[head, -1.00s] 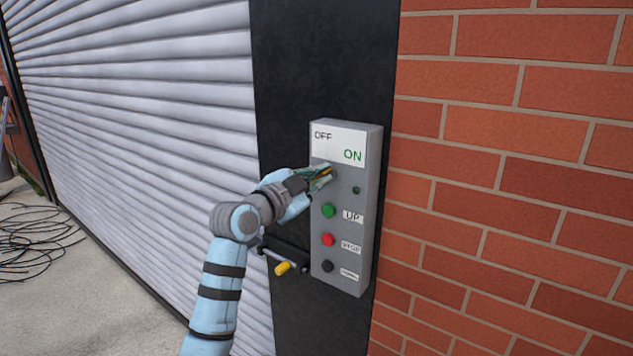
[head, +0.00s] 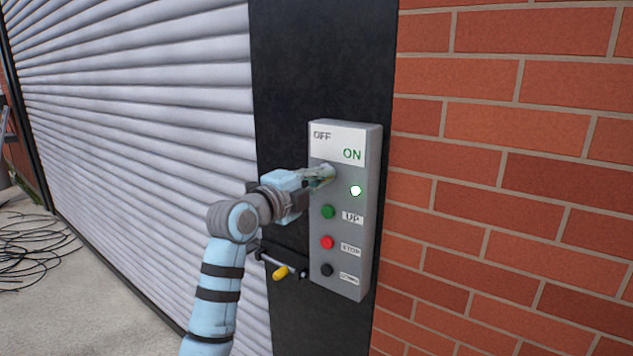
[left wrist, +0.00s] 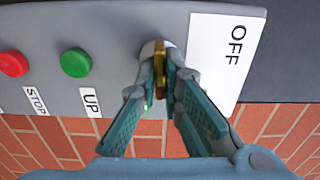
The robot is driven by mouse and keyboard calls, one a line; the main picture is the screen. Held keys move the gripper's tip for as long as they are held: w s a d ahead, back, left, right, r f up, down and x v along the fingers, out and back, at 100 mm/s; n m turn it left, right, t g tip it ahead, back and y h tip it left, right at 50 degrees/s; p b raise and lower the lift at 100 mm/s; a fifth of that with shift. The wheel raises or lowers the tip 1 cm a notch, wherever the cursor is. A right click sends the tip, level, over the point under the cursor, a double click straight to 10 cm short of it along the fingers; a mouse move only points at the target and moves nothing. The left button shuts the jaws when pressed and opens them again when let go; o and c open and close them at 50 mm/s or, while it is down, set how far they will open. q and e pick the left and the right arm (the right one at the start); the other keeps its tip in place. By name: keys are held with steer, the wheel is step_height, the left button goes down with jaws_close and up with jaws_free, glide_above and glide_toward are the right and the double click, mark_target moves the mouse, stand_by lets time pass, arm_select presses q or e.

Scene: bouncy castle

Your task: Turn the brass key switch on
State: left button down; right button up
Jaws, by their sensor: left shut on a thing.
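The grey control box (head: 343,280) is mounted on a dark post, with a white OFF/ON label (head: 338,142) at its top. In the left wrist view the brass key switch (left wrist: 160,56) sits beside the OFF label, between my fingertips. My left gripper (head: 326,173) is shut on the key, and its fingers hide most of it in the head view. A small indicator lamp (head: 356,190) right of the key glows bright white-green. My right gripper is not in view.
Below the key are a green UP button (head: 328,212), a red STOP button (head: 327,242) and a black button (head: 327,270). A brick wall (head: 510,180) is right, a ribbed shutter (head: 150,130) left.

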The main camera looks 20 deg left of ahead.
arm_select(q)
steer(key=shift+f+m, duration=0.1)
steer(key=shift+m, duration=0.2)
steer(key=c, duration=1.8)
jaws_free()
steer(key=shift+o, duration=0.2)
steer(key=v, duration=1.2)
steer(key=shift+d, duration=0.15)
